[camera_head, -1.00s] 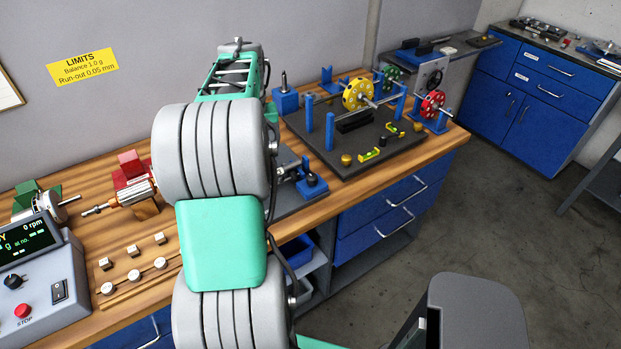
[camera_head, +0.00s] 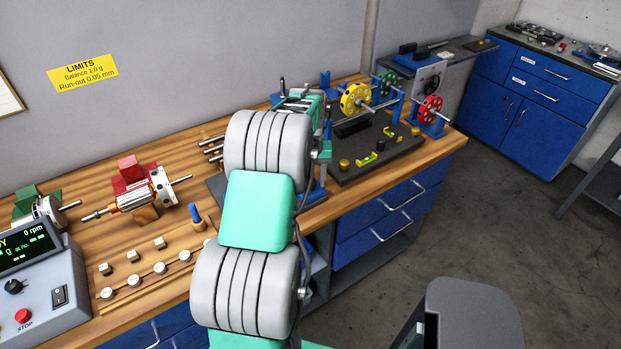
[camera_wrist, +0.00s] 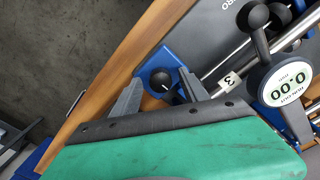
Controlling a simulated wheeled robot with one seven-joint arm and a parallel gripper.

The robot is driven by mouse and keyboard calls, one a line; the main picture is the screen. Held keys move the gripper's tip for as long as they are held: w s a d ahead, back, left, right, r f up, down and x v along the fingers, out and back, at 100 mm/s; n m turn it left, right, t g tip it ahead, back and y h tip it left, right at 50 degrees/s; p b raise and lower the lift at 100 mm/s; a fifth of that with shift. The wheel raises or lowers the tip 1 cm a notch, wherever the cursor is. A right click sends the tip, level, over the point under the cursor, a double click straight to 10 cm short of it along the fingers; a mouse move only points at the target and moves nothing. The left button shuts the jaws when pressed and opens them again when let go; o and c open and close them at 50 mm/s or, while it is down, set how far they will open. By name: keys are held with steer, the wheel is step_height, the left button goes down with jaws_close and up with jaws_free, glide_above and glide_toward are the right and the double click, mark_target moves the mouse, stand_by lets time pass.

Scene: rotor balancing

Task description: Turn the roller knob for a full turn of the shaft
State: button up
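In the wrist view a round black knob (camera_wrist: 162,80) sits at a blue stand (camera_wrist: 178,62). My gripper (camera_wrist: 160,76) is open, with one grey finger on each side of the knob; I cannot tell whether either finger touches it. A bright steel shaft (camera_wrist: 258,58) with a white tag marked 3 (camera_wrist: 231,80) runs up to the right from near the stand. A round run-out dial (camera_wrist: 285,88) reads 0.00 beside the shaft. In the head view my arm hides the knob and most of the gripper.
The dial and its black arm (camera_wrist: 257,28) stand close to the right of my gripper. A motor rotor (camera_head: 135,195) and weights board (camera_head: 150,277) lie left.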

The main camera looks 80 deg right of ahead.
jaws_close()
stand_by(0.3)
steer(key=shift+m, duration=0.4)
steer(key=m+b, duration=0.1)
steer(key=m, duration=0.2)
steer(key=shift+m, duration=0.3)
steer(key=m+b, duration=0.1)
steer(key=m, duration=0.3)
steer(key=shift+w, duration=0.1)
steer(key=shift+m, duration=0.3)
jaws_free()
stand_by(0.7)
